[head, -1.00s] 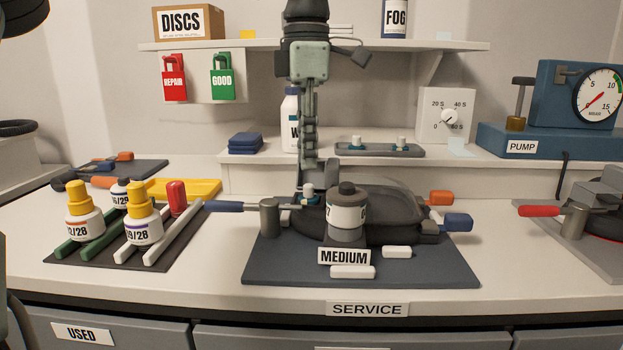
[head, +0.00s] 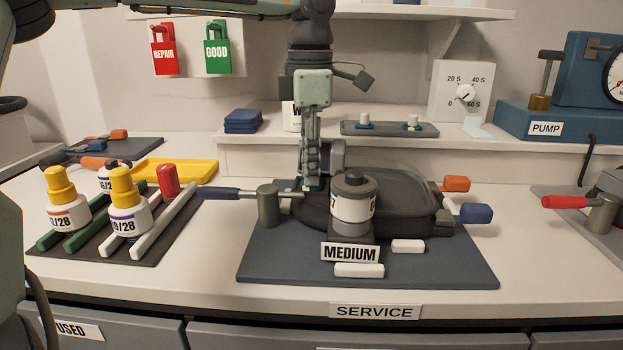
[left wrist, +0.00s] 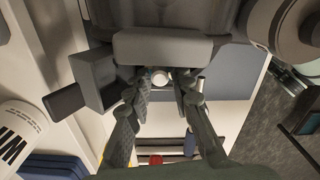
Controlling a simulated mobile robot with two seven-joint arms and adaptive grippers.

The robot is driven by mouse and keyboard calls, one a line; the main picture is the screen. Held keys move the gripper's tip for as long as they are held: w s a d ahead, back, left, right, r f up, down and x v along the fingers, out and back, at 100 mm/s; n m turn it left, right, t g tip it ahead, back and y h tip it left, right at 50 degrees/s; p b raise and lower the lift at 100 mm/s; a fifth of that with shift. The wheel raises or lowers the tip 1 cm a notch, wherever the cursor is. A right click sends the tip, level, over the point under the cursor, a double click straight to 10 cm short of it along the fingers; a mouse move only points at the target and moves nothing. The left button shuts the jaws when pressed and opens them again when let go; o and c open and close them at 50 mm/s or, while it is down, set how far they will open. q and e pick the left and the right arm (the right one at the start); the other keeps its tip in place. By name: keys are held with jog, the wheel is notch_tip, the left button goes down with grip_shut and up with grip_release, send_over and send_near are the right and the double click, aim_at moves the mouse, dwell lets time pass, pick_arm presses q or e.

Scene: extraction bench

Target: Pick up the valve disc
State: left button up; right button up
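A valve disc (head: 308,188), a teal base with a white knob, sits at the left rear of the dark extraction unit (head: 410,218), mostly hidden by my left gripper (head: 311,176) in the head view. The gripper points straight down with its fingertips at the disc. In the left wrist view, the white knob (left wrist: 160,78) shows between the two fingers of the left gripper (left wrist: 163,92), which are apart with gaps on both sides. Two similar discs, left (head: 364,121) and right (head: 413,122), stand on a grey tray (head: 388,131) on the rear ledge. My right gripper is not in view.
The MEDIUM canister (head: 352,204) stands just right of the gripper. A blue-handled lever (head: 218,193) lies to its left. Bottles on a rack (head: 125,215) stand at left, with a yellow tray (head: 178,171) behind. The front bench strip is clear.

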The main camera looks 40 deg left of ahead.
pick_arm(q)
jog(key=shift+f, duration=0.1)
jog(key=shift+c, duration=0.5)
jog(key=c, duration=0.3)
